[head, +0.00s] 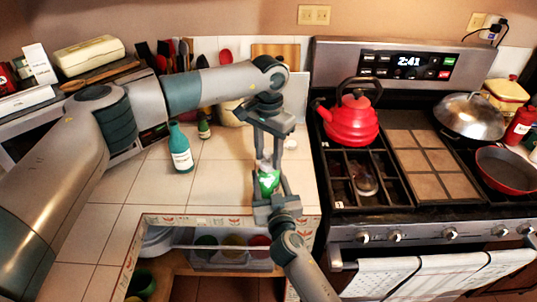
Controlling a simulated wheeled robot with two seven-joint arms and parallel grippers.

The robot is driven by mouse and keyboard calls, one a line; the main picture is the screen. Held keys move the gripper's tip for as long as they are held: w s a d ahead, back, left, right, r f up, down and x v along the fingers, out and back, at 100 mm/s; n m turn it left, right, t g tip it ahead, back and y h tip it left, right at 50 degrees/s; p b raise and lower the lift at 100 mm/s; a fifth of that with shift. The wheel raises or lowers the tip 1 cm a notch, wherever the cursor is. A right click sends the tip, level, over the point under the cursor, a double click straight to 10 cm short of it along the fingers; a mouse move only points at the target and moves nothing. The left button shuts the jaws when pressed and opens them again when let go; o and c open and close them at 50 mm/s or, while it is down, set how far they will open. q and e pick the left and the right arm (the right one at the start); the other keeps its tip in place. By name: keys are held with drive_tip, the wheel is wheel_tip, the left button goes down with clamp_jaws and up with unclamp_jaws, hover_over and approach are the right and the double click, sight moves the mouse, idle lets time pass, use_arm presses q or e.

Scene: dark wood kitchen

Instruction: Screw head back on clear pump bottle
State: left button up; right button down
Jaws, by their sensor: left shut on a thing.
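A small bottle with green contents and a white mark (268,183) is near the front edge of the counter, between my two grippers. A small pale part, seemingly the pump head (264,166), is at its top. My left gripper (268,160) reaches down from above and is shut on this pale part, whose shape is mostly hidden by the fingers. My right gripper (270,188) comes up from below, with its fingers beside the bottle. I cannot tell whether they press on it, or whether the head touches the bottle's neck.
A teal bottle (180,148) and a small green bottle (204,128) stand on the tiled counter (220,183). The stove with a red kettle (351,117) is close on the right. Utensils and a cutting board stand behind. Bare tiles lie left of the grippers.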

use_arm(q)
drive_tip(key=shift+r, duration=0.1)
drive_tip(key=o, duration=1)
drive_tip(key=shift+o, duration=0.2)
drive_tip(key=shift+r, duration=2.2)
